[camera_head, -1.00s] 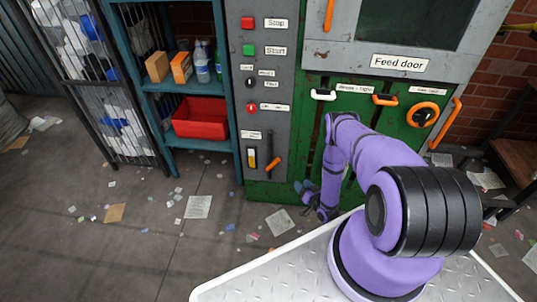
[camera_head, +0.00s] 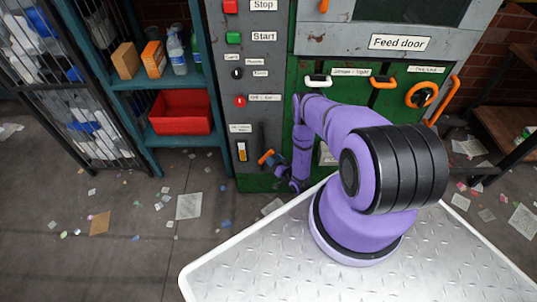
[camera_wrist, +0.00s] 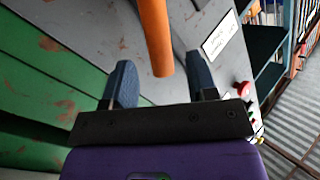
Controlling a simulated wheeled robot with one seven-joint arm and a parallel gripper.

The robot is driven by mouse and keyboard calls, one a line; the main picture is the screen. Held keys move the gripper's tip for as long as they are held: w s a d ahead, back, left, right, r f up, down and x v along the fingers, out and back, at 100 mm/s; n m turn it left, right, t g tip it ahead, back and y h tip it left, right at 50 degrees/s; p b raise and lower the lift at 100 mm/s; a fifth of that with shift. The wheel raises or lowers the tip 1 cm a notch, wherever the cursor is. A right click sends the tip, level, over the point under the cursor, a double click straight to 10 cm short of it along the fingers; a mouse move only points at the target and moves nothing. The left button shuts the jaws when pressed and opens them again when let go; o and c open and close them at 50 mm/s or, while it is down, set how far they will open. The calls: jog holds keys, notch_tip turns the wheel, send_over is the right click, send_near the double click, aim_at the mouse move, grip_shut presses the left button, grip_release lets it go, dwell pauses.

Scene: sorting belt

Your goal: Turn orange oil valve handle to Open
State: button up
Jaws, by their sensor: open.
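The orange valve handle (camera_head: 266,157) is low on the grey control panel, right of a small yellow-and-white indicator. In the head view only part of it shows beside my gripper (camera_head: 276,163). In the wrist view the orange bar (camera_wrist: 155,35) comes down from the top edge, and its end sits between the two blue fingers of my gripper (camera_wrist: 160,62). The fingers are open, with a gap on each side of the bar. The lettering by the handle is too small to read.
The grey panel (camera_head: 262,75) carries Stop and Start buttons and smaller knobs. Right of it are green doors with white and orange handles and an orange ring valve (camera_head: 421,94). A shelf with a red bin (camera_head: 180,113) stands left. Litter lies on the floor.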

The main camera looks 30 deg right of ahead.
jog(key=shift+w+a, duration=0.15)
jog(key=shift+w, duration=2)
grip_shut()
